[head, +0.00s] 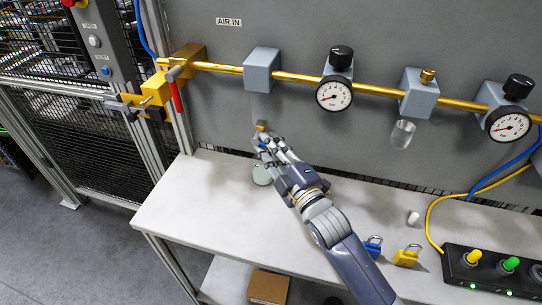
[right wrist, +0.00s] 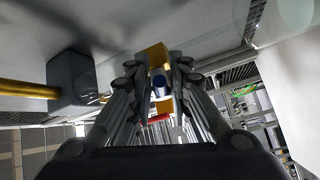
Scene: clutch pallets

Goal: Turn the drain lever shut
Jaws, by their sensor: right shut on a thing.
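A grey filter block (head: 262,70) sits on the brass pipe, with a clear bowl below it. At the bowl's bottom is a small brass drain fitting (head: 261,125). My right gripper (head: 263,143) is at this fitting, just below the bowl. It is shut on a small blue part, which I take as the drain lever (head: 263,146). My left gripper is not in view.
A yellow inlet valve (head: 158,88) with a red handle (head: 176,93) is at the left. Gauges (head: 334,96) and a second bowl (head: 402,134) hang to the right. The white bench (head: 200,190) holds a round dish (head: 262,175), blue (head: 373,246) and yellow (head: 407,256) padlocks and a button box (head: 490,272).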

